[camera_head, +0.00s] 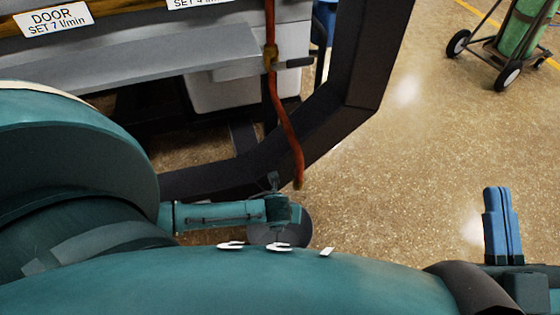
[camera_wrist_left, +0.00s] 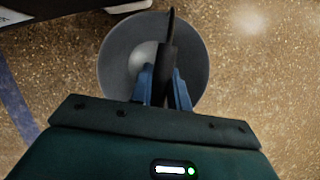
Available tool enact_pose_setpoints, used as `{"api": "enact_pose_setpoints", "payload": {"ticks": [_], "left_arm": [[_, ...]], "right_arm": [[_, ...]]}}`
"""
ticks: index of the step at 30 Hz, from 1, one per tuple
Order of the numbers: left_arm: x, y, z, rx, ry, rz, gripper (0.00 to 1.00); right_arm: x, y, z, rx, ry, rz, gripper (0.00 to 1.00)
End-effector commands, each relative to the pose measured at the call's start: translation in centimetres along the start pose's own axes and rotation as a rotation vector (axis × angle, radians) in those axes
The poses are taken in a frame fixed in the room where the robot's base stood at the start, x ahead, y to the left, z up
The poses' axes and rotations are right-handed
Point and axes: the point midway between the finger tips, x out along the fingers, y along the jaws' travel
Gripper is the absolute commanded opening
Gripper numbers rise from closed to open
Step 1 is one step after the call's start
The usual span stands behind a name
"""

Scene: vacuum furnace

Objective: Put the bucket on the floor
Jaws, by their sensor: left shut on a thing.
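The grey bucket (camera_wrist_left: 118,58) is below my left gripper in the left wrist view, its round opening seen from above. My left gripper (camera_wrist_left: 165,92) has its blue fingers shut on the dark bucket handle, which stands up between them. In the head view only part of the bucket (camera_head: 298,228) shows, behind my left arm. I cannot tell whether its base touches the floor. My right gripper (camera_head: 503,225) is at the right of the head view, its blue fingers together, pointing up in the picture, with nothing seen between them.
The furnace's dark frame (camera_head: 345,110) runs close behind the bucket, and an orange-brown hose (camera_head: 284,110) hangs down near it. A cart with a green cylinder (camera_head: 522,30) stands at the upper right. The speckled floor (camera_head: 410,150) between is clear.

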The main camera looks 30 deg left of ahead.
Motion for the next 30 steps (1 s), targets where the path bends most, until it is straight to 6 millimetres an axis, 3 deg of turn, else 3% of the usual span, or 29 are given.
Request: {"api": "enact_pose_setpoints", "payload": {"ticks": [10, 11, 19, 30], "left_arm": [[0.1, -0.1, 0.1, -0.001, -0.003, -0.001, 0.00], [0.2, 0.0, 0.0, 0.000, -0.001, 0.000, 0.18], [0.2, 0.0, 0.0, 0.000, -0.001, 0.000, 0.39], [-0.8, 0.1, 0.4, -0.001, -0.001, 0.001, 0.39]], "right_arm": [[0.0, 0.1, 0.0, -0.004, 0.002, 0.002, 0.00], [0.0, 0.1, 0.0, -0.004, 0.002, 0.003, 0.00], [0.0, 0.1, 0.0, -0.005, 0.002, 0.003, 0.00], [0.5, 0.3, -0.7, -0.006, -0.002, 0.003, 0.00]]}}
